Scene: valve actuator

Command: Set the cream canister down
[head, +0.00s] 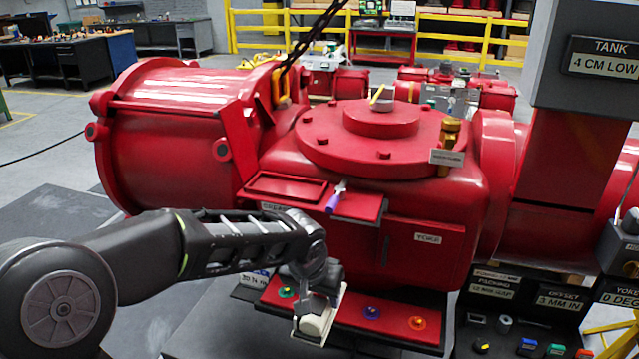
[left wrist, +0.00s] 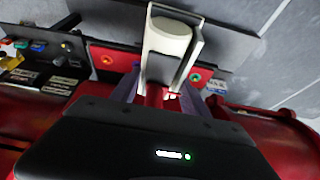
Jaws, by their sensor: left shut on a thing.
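The cream canister (head: 316,325) is at the front edge of the red shelf, in the lower middle of the head view. In the left wrist view the canister (left wrist: 168,42) shows a rounded cream top with pale side walls around it. My left gripper (head: 318,298) is shut on it from above, and the fingers also show in the left wrist view (left wrist: 160,92). The red shelf (head: 345,310) lies below and beside it. I cannot tell whether the canister touches the shelf. My right gripper is not in view.
Green (head: 286,292), blue (head: 372,312) and orange (head: 417,322) round pieces sit along the shelf. The big red actuator body (head: 400,210) rises behind. A purple-handled tool (head: 335,198) lies on an upper ledge. A dark panel with labels and small parts (head: 510,320) stands at right.

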